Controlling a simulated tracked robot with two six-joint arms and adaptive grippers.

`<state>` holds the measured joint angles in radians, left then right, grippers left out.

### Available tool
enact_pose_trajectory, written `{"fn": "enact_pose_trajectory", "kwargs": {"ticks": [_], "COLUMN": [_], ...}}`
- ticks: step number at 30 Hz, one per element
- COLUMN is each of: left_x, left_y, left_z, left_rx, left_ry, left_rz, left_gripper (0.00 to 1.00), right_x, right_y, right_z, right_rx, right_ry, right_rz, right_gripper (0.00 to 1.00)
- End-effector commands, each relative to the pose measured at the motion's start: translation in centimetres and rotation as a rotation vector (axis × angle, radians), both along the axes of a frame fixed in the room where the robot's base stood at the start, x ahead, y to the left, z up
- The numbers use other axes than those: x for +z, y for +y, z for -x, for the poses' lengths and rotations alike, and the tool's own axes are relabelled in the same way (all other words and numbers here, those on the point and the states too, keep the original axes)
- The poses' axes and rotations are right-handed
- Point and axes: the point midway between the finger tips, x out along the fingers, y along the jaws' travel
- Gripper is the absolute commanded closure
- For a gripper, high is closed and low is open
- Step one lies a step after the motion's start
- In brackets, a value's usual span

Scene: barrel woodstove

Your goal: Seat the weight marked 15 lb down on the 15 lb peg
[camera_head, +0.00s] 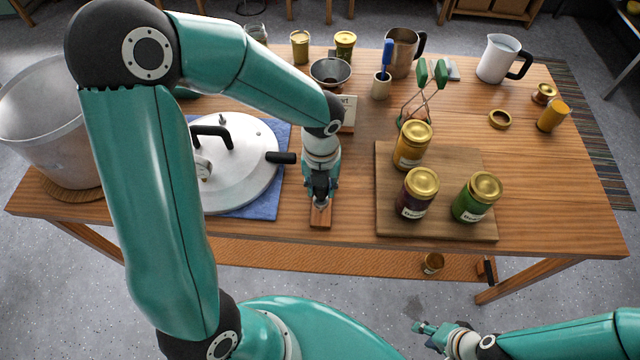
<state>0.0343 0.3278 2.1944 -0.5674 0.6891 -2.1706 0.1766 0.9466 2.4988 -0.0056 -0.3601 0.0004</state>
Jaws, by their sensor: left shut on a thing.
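My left gripper (321,198) points down over a small wooden block (320,221) near the table's front edge. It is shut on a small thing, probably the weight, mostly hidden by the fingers. I cannot read a 15 lb mark, and I cannot make out the 15 lb peg. I cannot tell whether the held thing touches the block. My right gripper (424,334) is low in front of the table, away from everything on it. Its fingers appear apart and empty.
A silver lid (240,160) with black handles lies on a blue cloth left of the block. A big pot (45,125) stands far left. Several gold-lidded jars stand on a wooden board (455,170) at right. A small card (348,112) stands behind my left gripper.

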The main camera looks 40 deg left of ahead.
Motion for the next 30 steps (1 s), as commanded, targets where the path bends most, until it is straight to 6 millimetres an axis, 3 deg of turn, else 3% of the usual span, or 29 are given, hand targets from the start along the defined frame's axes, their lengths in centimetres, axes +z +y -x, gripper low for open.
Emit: {"fn": "enact_pose_trajectory", "kwargs": {"ticks": [5, 30], "left_x": [-1.39, -1.51], "left_y": [-0.02, -0.01], "left_z": [-0.02, -0.13], "left_rx": [0.000, 0.000], "left_ry": [0.000, 0.000], "left_rz": [0.000, 0.000], "left_gripper": [1.00, 1.00], "right_x": [-1.42, -1.14], "right_y": [0.00, 0.00], "right_z": [0.00, 0.00], "right_rx": [0.000, 0.000], "right_ry": [0.000, 0.000], "right_rz": [0.000, 0.000], "right_gripper": [0.60, 0.60]}}
